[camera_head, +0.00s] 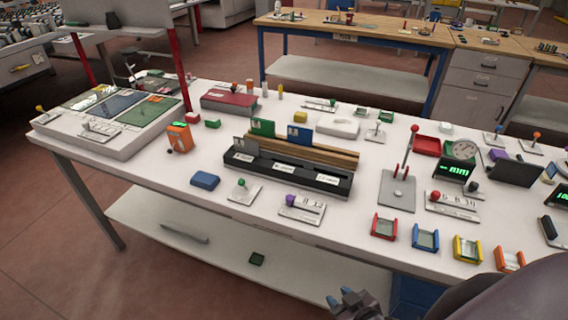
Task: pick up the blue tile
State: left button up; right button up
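A small blue tile-like block (204,180) lies flat near the front edge of the white table, left of the black slotted rack (290,174). An upright blue card (299,135) also stands behind the rack, beside a green one. My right gripper (345,298) shows at the bottom, in front of the table and below its top, far to the right of the blue block and apart from it. Its fingers are small and partly cut off, so their opening is unclear. My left gripper is not in view.
A small panel with a green knob (242,192) and one with a purple knob (303,207) stand right of the blue block. An orange device (180,137) stands behind it. Colored frames (425,238) line the front right edge. A lower shelf (220,250) runs underneath.

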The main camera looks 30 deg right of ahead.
aim_at(296, 135)
jog(key=i+j, duration=0.5)
jog(key=i+j+z, duration=0.15)
jog(key=z, duration=0.3)
jog(key=i+j+z, duration=0.15)
jog(key=z, duration=0.3)
jog(key=j+z, duration=0.1)
jog(key=z, duration=0.6)
